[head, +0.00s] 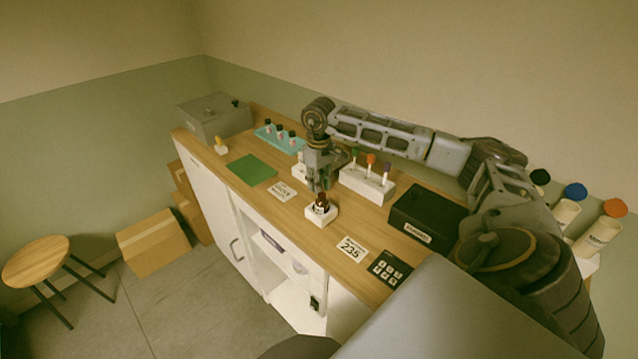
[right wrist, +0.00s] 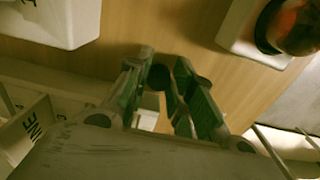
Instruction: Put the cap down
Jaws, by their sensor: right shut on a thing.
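My right gripper (head: 318,186) is over the wooden counter, just behind and above a small brown bottle (head: 322,202). In the right wrist view its green-tinged fingers (right wrist: 160,92) are closed on a small dark cap (right wrist: 158,77) between the tips. In the head view the fingers hide the cap. The brown bottle stands upright in a white holder (head: 322,216); bottle (right wrist: 292,24) and holder (right wrist: 240,28) also show at the upper right of the wrist view, apart from the fingers. My left gripper is out of view.
A white rack (head: 367,185) with coloured droppers stands right of the gripper, beside a black box (head: 427,214). A teal tray (head: 280,140) with several small bottles and a green mat (head: 251,170) lie left. Cards (head: 282,191) and a dark keypad-like panel (head: 389,268) lie near the front edge.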

